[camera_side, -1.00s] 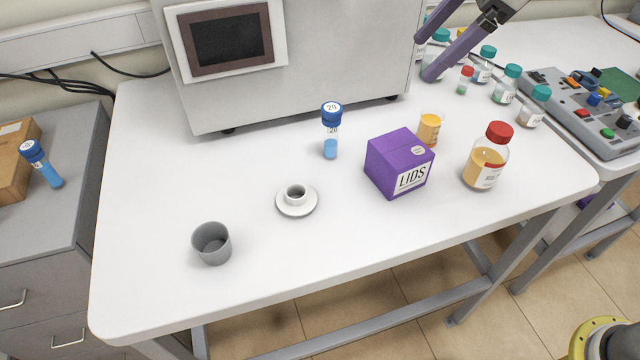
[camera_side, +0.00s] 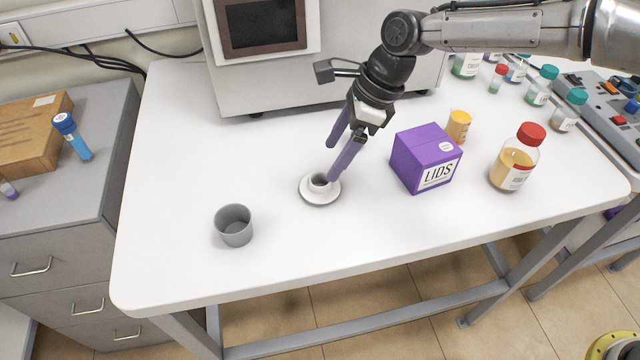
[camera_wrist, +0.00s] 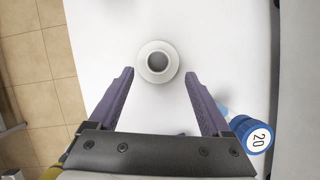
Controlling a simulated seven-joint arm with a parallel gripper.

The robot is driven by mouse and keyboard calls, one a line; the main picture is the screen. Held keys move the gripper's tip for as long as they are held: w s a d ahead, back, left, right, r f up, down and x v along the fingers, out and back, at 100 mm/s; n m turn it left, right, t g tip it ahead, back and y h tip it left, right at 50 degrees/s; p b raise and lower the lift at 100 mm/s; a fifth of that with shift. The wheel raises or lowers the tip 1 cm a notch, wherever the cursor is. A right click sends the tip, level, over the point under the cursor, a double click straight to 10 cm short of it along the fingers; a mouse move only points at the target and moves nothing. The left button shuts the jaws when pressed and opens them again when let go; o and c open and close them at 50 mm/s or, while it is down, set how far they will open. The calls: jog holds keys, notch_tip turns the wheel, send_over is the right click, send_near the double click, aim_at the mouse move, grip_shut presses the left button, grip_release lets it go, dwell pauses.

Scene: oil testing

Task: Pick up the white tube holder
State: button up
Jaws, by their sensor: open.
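The white tube holder (camera_side: 320,200) is a round flanged cup with an open, dark hole. It stands upright on the table. In the wrist view the tube holder (camera_wrist: 157,79) lies at the top centre, just ahead of and between the fingertips. My gripper (camera_side: 332,163) has purple fingers, pointing down over the holder in the side view. In the wrist view my gripper (camera_wrist: 160,73) is open and empty, fingers apart on either side of the holder's line. Whether a finger touches the holder cannot be told.
A grey cup (camera_side: 234,226) stands left, a purple LIDS box (camera_side: 420,165) right. A white machine (camera_side: 215,60) stands behind. The front table is clear.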

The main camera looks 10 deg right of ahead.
aim_at(313, 194)
jog(key=shift+x, duration=2.95)
jog(key=shift+s, duration=0.15)
grip_shut()
